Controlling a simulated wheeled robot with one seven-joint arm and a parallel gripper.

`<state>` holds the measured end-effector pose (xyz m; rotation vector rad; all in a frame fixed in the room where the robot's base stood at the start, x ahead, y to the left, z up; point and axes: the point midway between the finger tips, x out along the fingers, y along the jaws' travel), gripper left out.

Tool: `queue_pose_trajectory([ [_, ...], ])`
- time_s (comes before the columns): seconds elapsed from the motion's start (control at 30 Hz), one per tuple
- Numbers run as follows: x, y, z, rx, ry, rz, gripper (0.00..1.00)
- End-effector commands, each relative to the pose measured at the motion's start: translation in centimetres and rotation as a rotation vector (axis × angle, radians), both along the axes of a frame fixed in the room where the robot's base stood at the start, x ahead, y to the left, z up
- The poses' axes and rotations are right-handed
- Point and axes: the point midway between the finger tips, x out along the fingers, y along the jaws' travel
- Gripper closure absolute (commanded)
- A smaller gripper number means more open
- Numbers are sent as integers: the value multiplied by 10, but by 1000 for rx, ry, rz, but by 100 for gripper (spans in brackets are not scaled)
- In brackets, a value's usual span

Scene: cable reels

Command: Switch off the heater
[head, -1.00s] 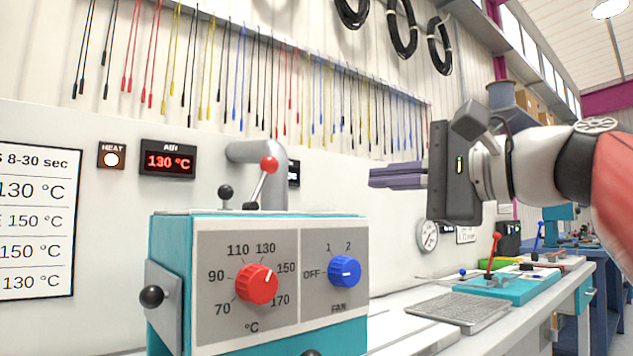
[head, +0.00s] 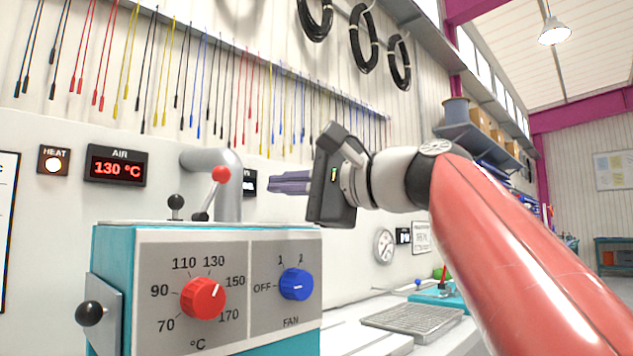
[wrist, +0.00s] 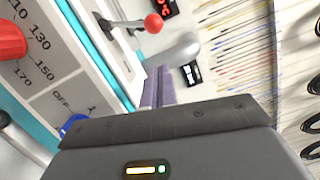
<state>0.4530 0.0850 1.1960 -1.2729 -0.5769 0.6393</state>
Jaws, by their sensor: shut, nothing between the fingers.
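The heater (head: 120,260) is a teal box with a grey front panel at the lower left of the head view. The panel carries a red temperature knob (head: 203,298), its white mark toward 150, and a blue fan knob (head: 296,285) with OFF, 1 and 2 around it. The fan mark's exact setting is hard to read. A red-ball lever (head: 220,175) and a black-ball lever (head: 176,201) stand on top. My gripper (head: 272,183) is shut and empty, up and right of the red-ball lever's base. In the wrist view the red ball (wrist: 153,22) lies beyond the fingertips (wrist: 158,72), apart.
A HEAT lamp (head: 53,163) glows beside an AIR display (head: 117,166) reading 130 °C. A grey pipe (head: 225,180) rises behind the heater. A wire tray (head: 412,320) lies on the bench at right. Coloured leads hang on the back wall.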

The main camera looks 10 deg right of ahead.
Motion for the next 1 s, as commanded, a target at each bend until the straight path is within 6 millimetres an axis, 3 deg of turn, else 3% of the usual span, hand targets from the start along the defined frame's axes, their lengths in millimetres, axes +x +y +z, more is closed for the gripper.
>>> queue_pose_trajectory([
  [0.07,11,12,1,0,0,2,100],
  [0.33,8,44,7,0,-1,2,100],
  [0.8,8,48,8,-2,-1,-1,100],
  [1.0,17,49,12,-29,-19,-1,100],
])
